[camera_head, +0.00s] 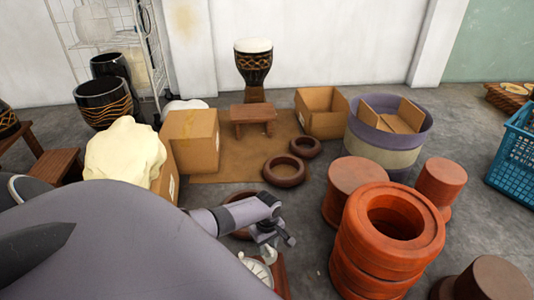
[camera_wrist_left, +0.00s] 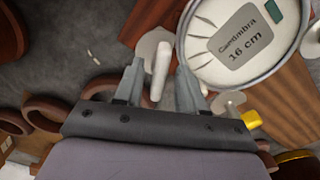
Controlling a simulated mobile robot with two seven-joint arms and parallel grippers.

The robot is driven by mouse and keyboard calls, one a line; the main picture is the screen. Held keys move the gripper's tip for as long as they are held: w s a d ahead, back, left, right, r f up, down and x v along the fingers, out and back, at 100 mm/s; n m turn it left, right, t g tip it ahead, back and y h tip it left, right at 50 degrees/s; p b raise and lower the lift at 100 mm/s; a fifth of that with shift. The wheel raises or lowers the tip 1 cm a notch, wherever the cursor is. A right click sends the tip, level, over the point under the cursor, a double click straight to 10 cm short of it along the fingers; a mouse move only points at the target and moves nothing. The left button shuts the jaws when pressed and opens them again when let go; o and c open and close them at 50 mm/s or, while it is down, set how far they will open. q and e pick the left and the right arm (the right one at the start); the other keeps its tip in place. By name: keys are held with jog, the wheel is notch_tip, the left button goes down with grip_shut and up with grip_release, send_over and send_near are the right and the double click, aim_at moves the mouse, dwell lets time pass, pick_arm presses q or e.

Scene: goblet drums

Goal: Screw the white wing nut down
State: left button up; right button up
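My left gripper (camera_wrist_left: 160,78) is open in the left wrist view, one finger on each side of a white upright piece, which looks like a wing of the white wing nut (camera_wrist_left: 161,68). Small gaps show between the fingers and this piece. A pale rounded part (camera_wrist_left: 154,42) lies just beyond it. Beside it is a round white disc in a metal rim (camera_wrist_left: 203,68), with a grey label reading "16 cm". In the head view my left gripper (camera_head: 272,236) hangs over the round white piece (camera_head: 261,270); the wing nut cannot be made out there. My right gripper is not in view.
A wooden board (camera_wrist_left: 285,95) lies beside the disc, with a small yellow piece (camera_wrist_left: 251,119) near the gripper. Stacked orange rings (camera_head: 345,255) stand close to the right. Brown rings (camera_head: 284,173) lie on the floor beyond, near a small stool (camera_head: 253,114).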

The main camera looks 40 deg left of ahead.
pick_arm(q)
grip_shut()
